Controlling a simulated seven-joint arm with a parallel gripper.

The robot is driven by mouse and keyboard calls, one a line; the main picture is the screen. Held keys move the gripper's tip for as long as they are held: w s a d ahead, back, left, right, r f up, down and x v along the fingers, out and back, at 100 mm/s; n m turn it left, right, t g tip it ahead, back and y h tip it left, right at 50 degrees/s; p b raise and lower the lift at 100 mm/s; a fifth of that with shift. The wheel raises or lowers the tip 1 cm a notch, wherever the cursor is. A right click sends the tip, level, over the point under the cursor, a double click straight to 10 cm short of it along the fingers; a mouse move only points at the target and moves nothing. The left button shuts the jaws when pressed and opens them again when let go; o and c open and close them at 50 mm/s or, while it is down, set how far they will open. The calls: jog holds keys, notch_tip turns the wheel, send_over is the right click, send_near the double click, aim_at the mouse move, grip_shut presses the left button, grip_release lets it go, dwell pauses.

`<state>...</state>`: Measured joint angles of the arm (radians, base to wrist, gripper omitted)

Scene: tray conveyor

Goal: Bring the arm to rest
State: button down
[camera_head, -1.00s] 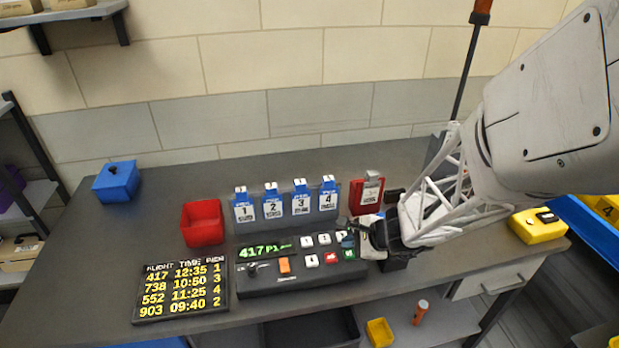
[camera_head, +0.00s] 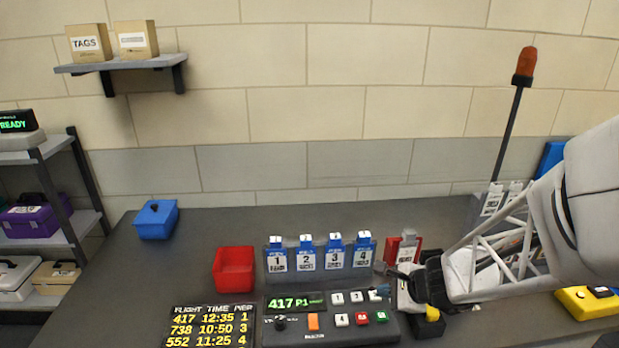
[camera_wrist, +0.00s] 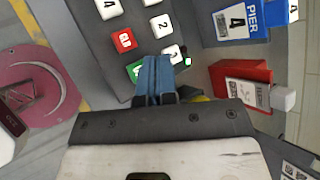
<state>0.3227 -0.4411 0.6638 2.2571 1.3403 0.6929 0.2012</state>
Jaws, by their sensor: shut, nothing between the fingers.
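My gripper (camera_head: 383,289) hangs at the right end of the dark keypad console (camera_head: 290,338), by its upper right keys. In the wrist view the two blue fingers (camera_wrist: 154,78) are together with nothing between them. Their tips are over or close to the white and green keys (camera_wrist: 136,71); I cannot tell whether they touch. The console's display (camera_head: 296,303) reads 417 P1 in green. My arm comes in from the right edge of the head view.
Four numbered blue pier tags (camera_head: 306,252) stand on a rack behind the console. A red holder (camera_head: 403,247) stands behind my gripper. A red bin (camera_head: 233,269), a blue box (camera_head: 157,219) and a flight board (camera_head: 212,328) are to the left.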

dwell(0.3)
jog(key=s+a+r+n+g+h, duration=0.1)
jog(key=s+a+r+n+g, duration=0.4)
jog(key=s+r+n, duration=0.45)
jog(key=s+d+r+n+h, duration=0.1)
jog(key=s+r+n+h, duration=0.4)
jog(key=s+r+n, duration=0.3)
jog(key=shift+s+r+n+t, duration=0.15)
jog(key=shift+s+n+t, duration=0.05)
jog(key=shift+n+t, duration=0.25)
dwell(1.9)
